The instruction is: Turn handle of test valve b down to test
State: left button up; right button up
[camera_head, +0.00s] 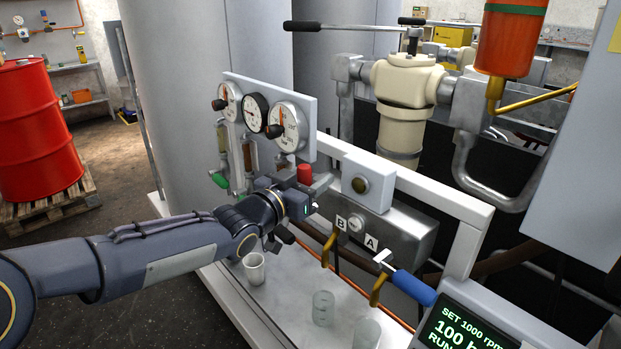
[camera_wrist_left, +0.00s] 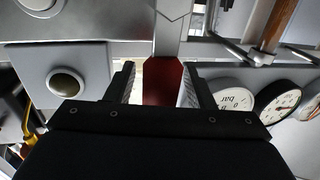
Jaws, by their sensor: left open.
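The labels B (camera_head: 340,222) and A (camera_head: 371,243) are on a grey metal block in the head view. A red handle grip (camera_head: 304,173) stands up just beyond my left gripper (camera_head: 306,207), above and left of label B. In the left wrist view the red grip (camera_wrist_left: 162,84) lies between the two open fingers of my left gripper (camera_wrist_left: 157,72), with gaps showing at its sides. I cannot tell whether a finger touches it. The rest of its valve is hidden behind the gripper. A blue handle (camera_head: 413,287) slants down to the right near label A. My right gripper is not in view.
A panel of round gauges (camera_head: 287,126) is close behind my left gripper. A white block with a round button (camera_head: 360,184) is just to its right. Brass spouts (camera_head: 328,250) hang below, above a shelf with a white cup (camera_head: 254,268) and glass beakers (camera_head: 323,308).

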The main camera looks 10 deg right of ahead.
pick_arm(q)
grip_shut()
jog(key=shift+w+a+r+n+p, duration=0.1)
jog(key=shift+w+a+n+p, duration=0.2)
jog(key=shift+n+p, duration=0.5)
jog(key=n+p, duration=0.1)
jog(key=p, duration=0.1)
jog(key=w+a+n+p, duration=0.1)
jog(key=p, duration=0.1)
jog(key=shift+w+f+g, duration=0.2)
jog(key=shift+w+g, duration=0.1)
jog(key=shift+g, duration=0.1)
jog(key=n+p, duration=0.1)
jog(key=w+f+n+p, duration=0.1)
jog(key=p, duration=0.1)
jog(key=shift+w+a+f+n+g+y, duration=0.1)
jog(key=shift+a+f+n+g+y, duration=0.1)
jog(key=shift+a+n+g+y, duration=0.15)
